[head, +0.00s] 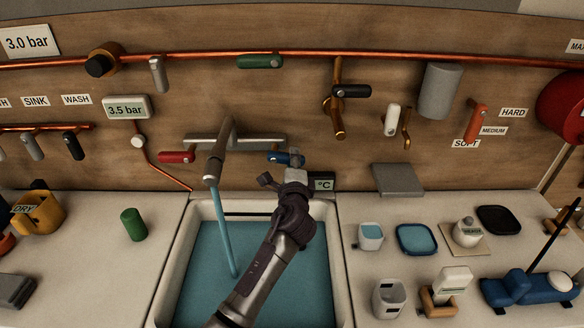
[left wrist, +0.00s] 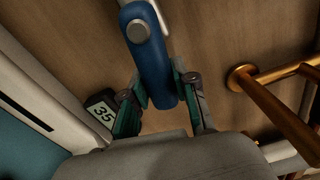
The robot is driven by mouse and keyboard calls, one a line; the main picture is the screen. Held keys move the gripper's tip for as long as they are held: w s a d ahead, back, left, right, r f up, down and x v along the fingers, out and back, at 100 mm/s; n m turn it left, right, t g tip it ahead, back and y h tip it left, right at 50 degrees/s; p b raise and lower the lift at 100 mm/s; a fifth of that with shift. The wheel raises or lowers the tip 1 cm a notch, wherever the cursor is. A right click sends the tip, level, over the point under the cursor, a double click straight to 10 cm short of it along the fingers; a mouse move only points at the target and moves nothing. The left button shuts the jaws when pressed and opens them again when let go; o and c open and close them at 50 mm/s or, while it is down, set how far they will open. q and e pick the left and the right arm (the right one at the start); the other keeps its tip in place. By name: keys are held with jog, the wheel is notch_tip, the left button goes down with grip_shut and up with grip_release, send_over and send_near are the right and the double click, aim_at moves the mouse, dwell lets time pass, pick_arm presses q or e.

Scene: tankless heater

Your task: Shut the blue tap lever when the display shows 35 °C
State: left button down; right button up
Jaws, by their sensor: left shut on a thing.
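The blue tap lever (head: 281,157) sits on the right of the mixer bar above the basin. In the left wrist view the lever (left wrist: 150,62) points down between my fingers. My left gripper (head: 283,172) is shut on the lever's free end, and the fingers (left wrist: 163,92) lie on both sides of it. The small dark display (head: 322,182) stands behind the basin, with only "°C" showing in the head view. In the left wrist view the display (left wrist: 101,110) reads 35. Water runs from the spout (head: 216,160) into the basin (head: 190,290). My right gripper is not in view.
The red tap lever (head: 177,157) is left of the spout. A brass pipe fitting (left wrist: 245,78) is close to the right of my left gripper. A grey block (head: 398,179) and several containers stand on the right counter. A green cylinder (head: 133,224) stands on the left counter.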

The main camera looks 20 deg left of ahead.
pick_arm(q)
jog(key=shift+d+r+n+b, duration=0.1)
jog(key=shift+r+n+b, duration=0.3)
jog(key=shift+n, duration=0.6)
jog(key=shift+r, duration=0.1)
jog(key=c, duration=0.9)
grip_release()
jog(key=shift+s, duration=0.1)
jog(key=v, duration=1.2)
